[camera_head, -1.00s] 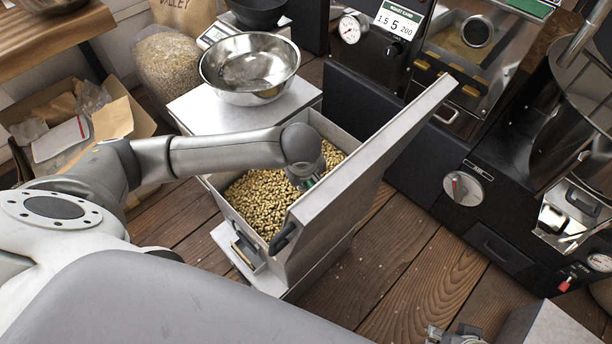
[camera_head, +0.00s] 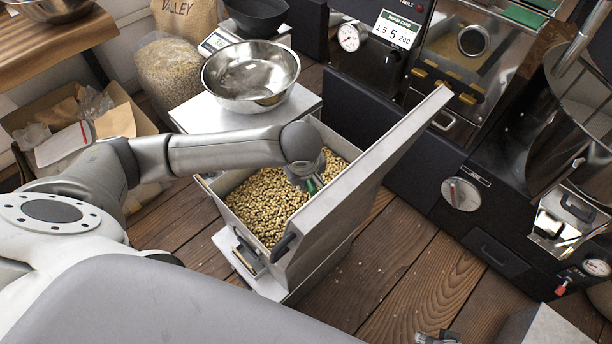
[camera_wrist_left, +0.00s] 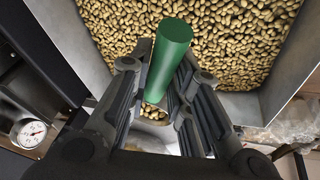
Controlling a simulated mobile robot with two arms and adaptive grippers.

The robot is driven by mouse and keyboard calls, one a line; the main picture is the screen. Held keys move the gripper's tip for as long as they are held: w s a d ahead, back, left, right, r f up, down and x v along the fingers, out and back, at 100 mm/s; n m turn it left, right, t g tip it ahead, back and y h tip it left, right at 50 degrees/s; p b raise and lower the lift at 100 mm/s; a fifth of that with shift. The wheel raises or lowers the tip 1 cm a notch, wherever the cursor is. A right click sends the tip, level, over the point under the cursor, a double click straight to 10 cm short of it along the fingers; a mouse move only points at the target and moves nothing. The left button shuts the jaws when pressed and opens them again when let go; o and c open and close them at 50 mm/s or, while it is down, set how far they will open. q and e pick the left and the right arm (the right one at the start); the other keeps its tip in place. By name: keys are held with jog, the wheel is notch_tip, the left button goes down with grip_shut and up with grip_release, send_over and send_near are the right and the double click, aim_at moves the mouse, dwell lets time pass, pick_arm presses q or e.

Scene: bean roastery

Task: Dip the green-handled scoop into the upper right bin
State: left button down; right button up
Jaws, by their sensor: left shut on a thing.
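The green-handled scoop (camera_head: 313,186) is in my left gripper (camera_head: 308,180), low inside the open metal bin of beans (camera_head: 236,208). In the left wrist view my left gripper (camera_wrist_left: 165,75) has its fingers closed around the green handle of the scoop (camera_wrist_left: 172,42). A few beans show between the fingers, below the handle. The scoop's bowl is mostly hidden, so I cannot tell how deep it sits. Pale beans fill the bin (camera_wrist_left: 285,105) around it. Part of what may be my right gripper (camera_head: 440,338) shows at the bottom edge.
The bin's raised metal panel (camera_head: 365,180) stands close to the right of my gripper. A steel bowl (camera_head: 250,75) rests on the surface behind the bin. The dark roasting machine (camera_head: 480,200) is to the right. A cardboard box (camera_head: 75,130) lies left.

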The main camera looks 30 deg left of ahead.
pick_arm(q)
jog(key=shift+r+p, duration=0.6)
jog(key=shift+r, duration=0.45)
jog(key=shift+r+p, duration=0.4)
jog(key=shift+r, duration=0.25)
pick_arm(e)
notch_tip(320, 180, down, 7)
jog(key=s, duration=0.2)
jog(key=shift+d, duration=0.1)
